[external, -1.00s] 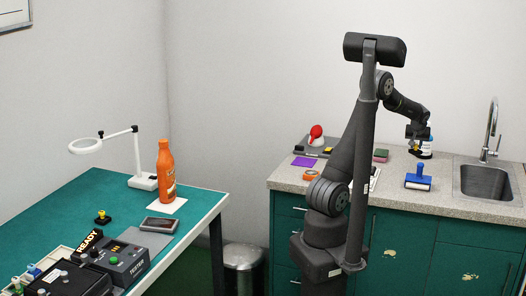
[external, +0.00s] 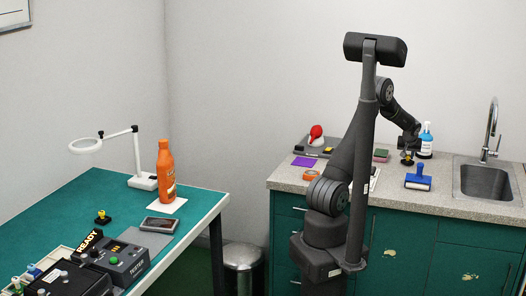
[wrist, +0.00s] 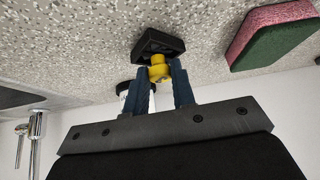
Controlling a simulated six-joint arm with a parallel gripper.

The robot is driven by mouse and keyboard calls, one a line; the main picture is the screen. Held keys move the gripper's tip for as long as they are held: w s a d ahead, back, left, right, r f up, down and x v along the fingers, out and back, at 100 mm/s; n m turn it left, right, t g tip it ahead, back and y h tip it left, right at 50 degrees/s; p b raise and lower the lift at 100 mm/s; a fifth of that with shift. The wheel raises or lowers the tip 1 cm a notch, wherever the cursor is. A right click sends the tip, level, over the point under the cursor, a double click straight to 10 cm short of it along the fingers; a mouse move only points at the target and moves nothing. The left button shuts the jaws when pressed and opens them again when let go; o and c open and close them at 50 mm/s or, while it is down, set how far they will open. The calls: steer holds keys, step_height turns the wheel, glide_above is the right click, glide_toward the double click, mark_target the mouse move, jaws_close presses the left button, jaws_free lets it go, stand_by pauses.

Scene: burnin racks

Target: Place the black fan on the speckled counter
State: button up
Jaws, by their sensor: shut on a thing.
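A small black fan (wrist: 158,43) with a yellow knob is between my gripper's fingers (wrist: 159,76) in the wrist view. My gripper is shut on the yellow knob, and the black square part points away from it, toward the speckled counter (wrist: 80,45). In the external view, my gripper (external: 408,149) is low over the speckled counter (external: 400,192), with the black fan (external: 407,160) beneath it. The fan is at or just above the surface; I cannot tell whether it touches.
A blue-and-white bottle (external: 426,145) stands close behind on the right. A blue roller (external: 418,180) lies in front, and a pink-green sponge (wrist: 275,32) is nearby. The sink (external: 487,182) is farther right. Orange tape (external: 311,174) and a purple card (external: 304,162) lie left.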

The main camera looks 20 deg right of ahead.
steer(key=o, duration=1)
steer(key=shift+f, duration=0.1)
steer(key=v, duration=1.2)
steer(key=shift+d+r, duration=0.1)
steer(key=shift+r, duration=0.15)
steer(key=shift+f, duration=0.1)
steer(key=x, duration=1.2)
steer(key=shift+f, duration=0.25)
step_height(320, 180, up, 3)
steer(key=shift+f, duration=0.15)
steer(key=shift+r, duration=0.35)
